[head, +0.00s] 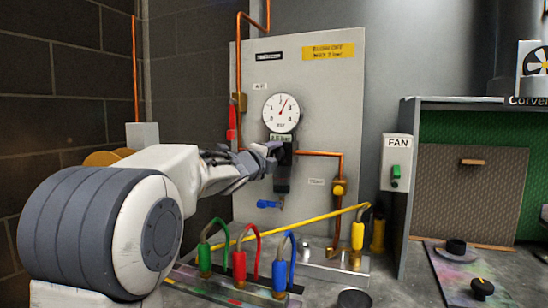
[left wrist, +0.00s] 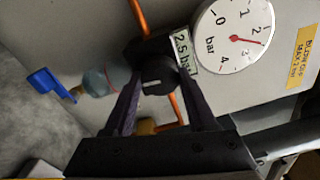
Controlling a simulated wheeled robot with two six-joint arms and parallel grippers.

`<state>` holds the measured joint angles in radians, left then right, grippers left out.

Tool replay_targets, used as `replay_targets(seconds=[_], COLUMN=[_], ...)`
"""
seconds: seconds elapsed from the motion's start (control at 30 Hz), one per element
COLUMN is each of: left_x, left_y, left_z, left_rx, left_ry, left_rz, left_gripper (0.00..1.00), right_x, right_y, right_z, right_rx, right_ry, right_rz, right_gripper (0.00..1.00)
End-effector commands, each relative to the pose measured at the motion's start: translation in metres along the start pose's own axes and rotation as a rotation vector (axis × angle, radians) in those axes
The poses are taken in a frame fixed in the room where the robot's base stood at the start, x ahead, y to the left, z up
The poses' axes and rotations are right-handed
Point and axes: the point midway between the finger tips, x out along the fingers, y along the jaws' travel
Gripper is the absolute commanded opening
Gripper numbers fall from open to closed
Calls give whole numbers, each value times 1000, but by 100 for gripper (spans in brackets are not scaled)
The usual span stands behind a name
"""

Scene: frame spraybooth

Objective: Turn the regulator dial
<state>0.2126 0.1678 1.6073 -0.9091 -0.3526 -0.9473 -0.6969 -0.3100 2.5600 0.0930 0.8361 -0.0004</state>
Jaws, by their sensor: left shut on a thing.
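The regulator dial (left wrist: 158,78) is a black round knob with a pale mark, between my left gripper's fingers in the left wrist view. My left gripper (head: 272,154) reaches the regulator on the grey panel and is shut on the dial; it also shows in the left wrist view (left wrist: 160,88). In the head view my gripper hides the dial. A white round gauge (head: 281,113) sits just above; its red needle points up and right, a little past the 2. A small green readout (left wrist: 184,52) below it seems to read 2.5 bar. My right gripper is out of view.
A yellow label (head: 328,51) is on the panel (head: 335,110). A blue tap (head: 268,204) sits under the regulator; copper pipe (head: 318,153) runs right. Green, red and blue hose fittings (head: 240,265) stand in front. A fan switch (head: 396,162) and booth are at right.

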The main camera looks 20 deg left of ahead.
Motion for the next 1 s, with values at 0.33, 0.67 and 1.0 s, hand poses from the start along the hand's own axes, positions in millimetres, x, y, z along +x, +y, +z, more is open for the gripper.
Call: replay_targets(seconds=[0.33,0.67,1.0], left_x=[0,0,-46], left_y=[0,0,-1], left_z=[-1,-1,0], left_rx=[0,-1,-2], left_ry=[3,1,-1], left_rz=[0,0,-2], left_gripper=[72,87,87], right_x=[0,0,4], right_y=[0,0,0], right_z=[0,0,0], right_rx=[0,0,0], right_ry=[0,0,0], right_rz=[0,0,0], right_gripper=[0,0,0])
